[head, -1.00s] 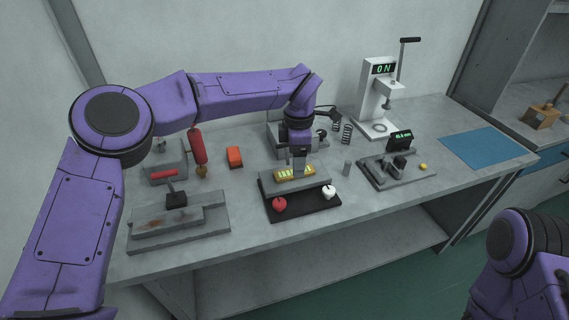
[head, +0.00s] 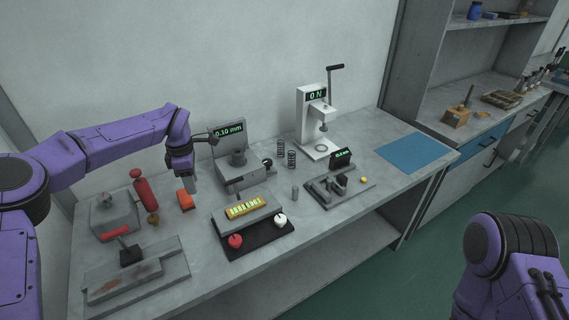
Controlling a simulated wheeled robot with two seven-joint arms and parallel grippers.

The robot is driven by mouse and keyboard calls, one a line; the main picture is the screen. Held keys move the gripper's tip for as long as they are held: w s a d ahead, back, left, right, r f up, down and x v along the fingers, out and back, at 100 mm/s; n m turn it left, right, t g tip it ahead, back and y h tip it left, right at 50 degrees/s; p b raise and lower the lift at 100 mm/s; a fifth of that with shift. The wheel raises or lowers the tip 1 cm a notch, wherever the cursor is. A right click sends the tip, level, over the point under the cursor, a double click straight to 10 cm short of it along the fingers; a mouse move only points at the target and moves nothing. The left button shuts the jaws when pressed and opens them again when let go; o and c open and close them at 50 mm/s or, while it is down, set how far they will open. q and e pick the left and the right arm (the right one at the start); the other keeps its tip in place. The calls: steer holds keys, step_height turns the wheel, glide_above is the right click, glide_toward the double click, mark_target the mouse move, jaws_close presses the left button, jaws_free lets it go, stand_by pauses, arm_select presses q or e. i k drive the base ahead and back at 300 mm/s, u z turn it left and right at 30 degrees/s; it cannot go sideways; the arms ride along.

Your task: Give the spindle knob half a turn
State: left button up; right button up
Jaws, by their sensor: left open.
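A grey machine (head: 228,139) with a lit display reading 0.10 mm stands at the back of the bench. A small dark round knob (head: 268,162) at its right side looks like the spindle knob.
A tray (head: 254,243) with a yellow-lit block, a red and a white knob stands in front of the machine. A blue mat (head: 412,152) lies clear.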

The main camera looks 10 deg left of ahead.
mark_target(268, 162)
steer(key=z, duration=2)
steer(key=i, duration=1.1)
steer(key=u, duration=2.35)
steer(key=i, duration=0.5)
steer(key=z, duration=0.05)
